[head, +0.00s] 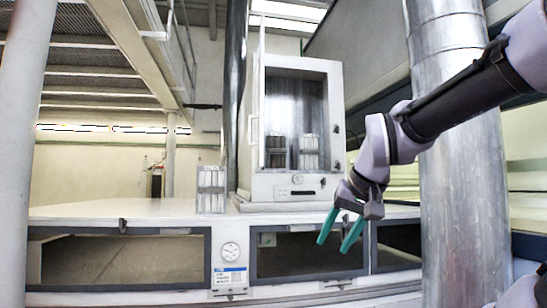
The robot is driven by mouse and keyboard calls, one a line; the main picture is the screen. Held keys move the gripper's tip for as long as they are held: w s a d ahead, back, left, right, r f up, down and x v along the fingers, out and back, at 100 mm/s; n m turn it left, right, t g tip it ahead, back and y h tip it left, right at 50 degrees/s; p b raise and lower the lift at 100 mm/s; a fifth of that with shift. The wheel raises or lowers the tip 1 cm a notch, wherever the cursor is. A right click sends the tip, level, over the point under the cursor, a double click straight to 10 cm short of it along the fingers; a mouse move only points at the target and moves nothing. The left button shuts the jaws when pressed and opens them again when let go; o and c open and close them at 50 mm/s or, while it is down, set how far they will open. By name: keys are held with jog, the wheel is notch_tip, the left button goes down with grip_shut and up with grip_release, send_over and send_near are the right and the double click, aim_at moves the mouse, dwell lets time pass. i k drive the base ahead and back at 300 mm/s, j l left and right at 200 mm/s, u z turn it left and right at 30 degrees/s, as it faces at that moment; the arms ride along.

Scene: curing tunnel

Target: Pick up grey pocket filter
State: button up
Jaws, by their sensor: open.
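A grey pocket filter (211,190) with upright ribs stands on the white top surface, left of a white cabinet (290,190). Two similar grey filters, one on the left (276,152) and one on the right (309,152), stand inside the cabinet. My gripper (334,246) has two teal fingers pointing down and to the left. It is open and empty, in front of the tunnel's front face and right of the filters. It appears apart from all of them.
The cabinet's door (258,110) stands open at its left side. The white top surface (110,209) is clear to the left of the outside filter. A round gauge (230,251) sits on the front face. A large metal duct (462,200) rises at the right, behind my arm.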

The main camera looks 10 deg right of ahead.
aim_at(275, 142)
jog(key=i+l+u, duration=0.25)
jog(key=i+l, duration=0.45)
jog(key=i+l+u, duration=0.3)
jog(key=i+l, duration=0.4)
jog(key=l, duration=0.15)
